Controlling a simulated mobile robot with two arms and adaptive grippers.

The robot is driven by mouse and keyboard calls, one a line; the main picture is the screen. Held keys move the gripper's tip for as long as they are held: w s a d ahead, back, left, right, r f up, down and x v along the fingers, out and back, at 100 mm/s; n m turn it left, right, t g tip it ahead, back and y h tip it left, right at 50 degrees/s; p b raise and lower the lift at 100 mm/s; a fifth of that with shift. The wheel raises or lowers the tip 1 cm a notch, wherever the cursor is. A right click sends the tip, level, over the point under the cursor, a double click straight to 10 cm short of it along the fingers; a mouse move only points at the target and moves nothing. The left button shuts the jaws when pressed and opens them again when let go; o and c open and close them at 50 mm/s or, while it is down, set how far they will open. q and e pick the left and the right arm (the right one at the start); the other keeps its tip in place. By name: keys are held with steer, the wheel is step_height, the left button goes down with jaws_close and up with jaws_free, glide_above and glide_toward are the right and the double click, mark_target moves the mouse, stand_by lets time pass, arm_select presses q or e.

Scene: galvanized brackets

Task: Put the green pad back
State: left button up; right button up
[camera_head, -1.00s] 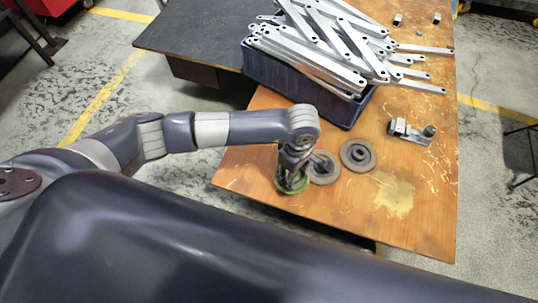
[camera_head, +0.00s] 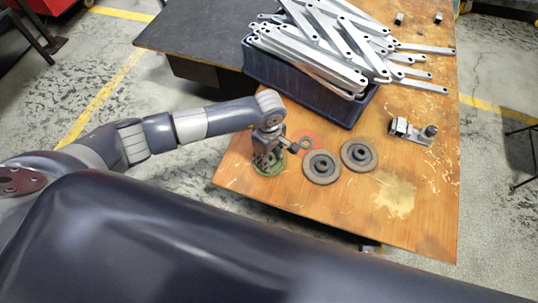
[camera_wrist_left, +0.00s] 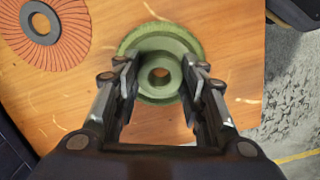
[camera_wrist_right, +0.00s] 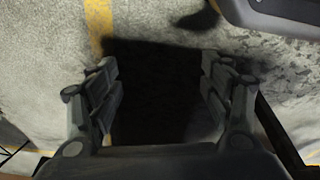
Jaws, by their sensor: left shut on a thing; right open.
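The green pad (camera_head: 270,170) is a round disc with a raised hub and a centre hole. In the left wrist view the pad (camera_wrist_left: 172,46) sits between the fingers of my left gripper (camera_wrist_left: 160,80), which is shut on its hub. In the head view my left gripper (camera_head: 267,158) points down over the left part of the wooden table; I cannot tell whether the pad touches the wood. My right gripper (camera_wrist_right: 160,88) is open and empty over the floor in the right wrist view.
Two grey discs (camera_head: 322,167) (camera_head: 358,154) lie right of the pad. An orange-red disc (camera_head: 308,140) lies behind it. A dark blue crate (camera_head: 300,88) of metal brackets stands behind, and a metal clamp-like piece (camera_head: 412,132) lies right. The table's front right is clear.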

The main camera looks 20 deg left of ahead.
arm_select(q)
steer(key=shift+f, duration=0.1)
arm_select(e)
steer(key=shift+w+r, duration=0.1)
arm_select(q)
steer(key=o, duration=0.9)
steer(key=shift+o, duration=0.2)
arm_select(e)
steer(key=shift+w+r, duration=0.2)
steer(key=shift+r, duration=0.15)
steer(key=shift+s+f, duration=0.1)
steer(key=shift+s, duration=0.1)
arm_select(q)
step_height(320, 180, up, 12)
steer(key=p, duration=0.1)
arm_select(e)
step_height(320, 180, down, 5)
steer(key=s, duration=0.3)
steer(key=shift+d+f, duration=0.15)
steer(key=shift+d, duration=0.1)
steer(key=shift+w, duration=0.1)
